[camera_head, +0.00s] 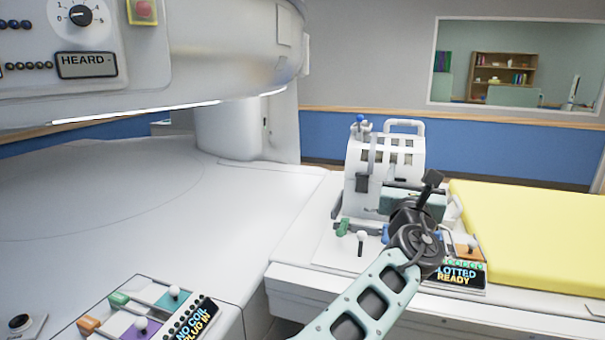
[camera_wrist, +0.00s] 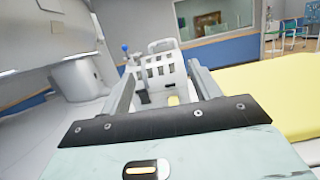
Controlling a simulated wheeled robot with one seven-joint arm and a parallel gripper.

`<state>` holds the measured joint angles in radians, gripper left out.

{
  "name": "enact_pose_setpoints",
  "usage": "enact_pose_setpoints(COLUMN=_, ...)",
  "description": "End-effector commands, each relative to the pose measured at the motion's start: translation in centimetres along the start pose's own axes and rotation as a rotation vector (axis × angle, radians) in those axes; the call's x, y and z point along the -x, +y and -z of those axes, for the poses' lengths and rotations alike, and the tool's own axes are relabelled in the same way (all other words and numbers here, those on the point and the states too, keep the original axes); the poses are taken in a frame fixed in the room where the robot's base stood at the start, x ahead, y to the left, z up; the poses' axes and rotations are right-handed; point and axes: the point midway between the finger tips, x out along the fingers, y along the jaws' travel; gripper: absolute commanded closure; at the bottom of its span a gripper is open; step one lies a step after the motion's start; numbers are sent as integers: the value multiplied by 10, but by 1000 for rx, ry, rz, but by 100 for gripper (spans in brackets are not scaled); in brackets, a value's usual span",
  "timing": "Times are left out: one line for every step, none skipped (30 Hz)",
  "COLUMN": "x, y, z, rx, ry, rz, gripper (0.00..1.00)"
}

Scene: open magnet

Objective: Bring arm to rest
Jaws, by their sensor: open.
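My arm (camera_head: 375,297) reaches up from the bottom of the head view, over the bench right of centre. My gripper (camera_wrist: 161,72) shows in the wrist view with its two fingers apart and nothing visibly held between them. A white slotted unit with a handle (camera_wrist: 163,72) lies beyond the fingers; it also shows in the head view (camera_head: 404,152). My wrist hides part of its front and lower right side in the head view. I cannot tell the gap between the fingers and the unit.
A yellow pad (camera_head: 535,235) lies on the right. A display (camera_head: 458,277) reading "LOTTED READY" is partly hidden by my arm. A panel (camera_head: 150,318) reading "NO COIL PLUG IN" stands front left. The large white magnet (camera_head: 215,60) overhangs a bare white surface (camera_head: 120,205) on the left.

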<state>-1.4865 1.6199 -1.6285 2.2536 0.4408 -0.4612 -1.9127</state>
Motion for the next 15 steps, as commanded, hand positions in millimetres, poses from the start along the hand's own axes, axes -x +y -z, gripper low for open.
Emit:
enact_pose_setpoints(x=-2, y=-7, z=6, rx=-12, ry=15, rz=18, gripper=38)
enact_pose_setpoints(x=-2, y=-10, z=9, rx=-18, ry=23, rz=26, gripper=38)
enact_pose_setpoints(x=-3, y=-13, z=13, rx=-27, ry=34, rz=36, gripper=38)
enact_pose_setpoints(x=-3, y=-17, z=17, rx=-37, ry=45, rz=47, gripper=38)
enact_pose_setpoints(x=-4, y=-21, z=20, rx=-47, ry=55, rz=58, gripper=38)
enact_pose_setpoints(x=-4, y=-25, z=25, rx=-59, ry=68, rz=71, gripper=38)
enact_pose_setpoints(x=-4, y=-29, z=29, rx=-67, ry=78, rz=82, gripper=38)
enact_pose_setpoints(x=-4, y=-33, z=33, rx=-78, ry=90, rz=95, gripper=38)
enact_pose_setpoints(x=-5, y=-40, z=40, rx=-96, ry=108, rz=116, gripper=38)
enact_pose_setpoints(x=-5, y=-44, z=46, rx=-108, ry=122, rz=130, gripper=38)
enact_pose_setpoints(x=-4, y=-49, z=51, rx=-121, ry=136, rz=145, gripper=38)
enact_pose_setpoints(x=-4, y=-58, z=60, rx=-145, ry=160, rz=173, gripper=38)
enact_pose_setpoints(x=-3, y=-63, z=67, rx=-160, ry=177, rz=192, gripper=38)
enact_pose_setpoints(x=-2, y=-70, z=74, rx=-181, ry=197, rz=216, gripper=38)
enact_pose_setpoints(x=0, y=-79, z=85, rx=-206, ry=223, rz=247, gripper=38)
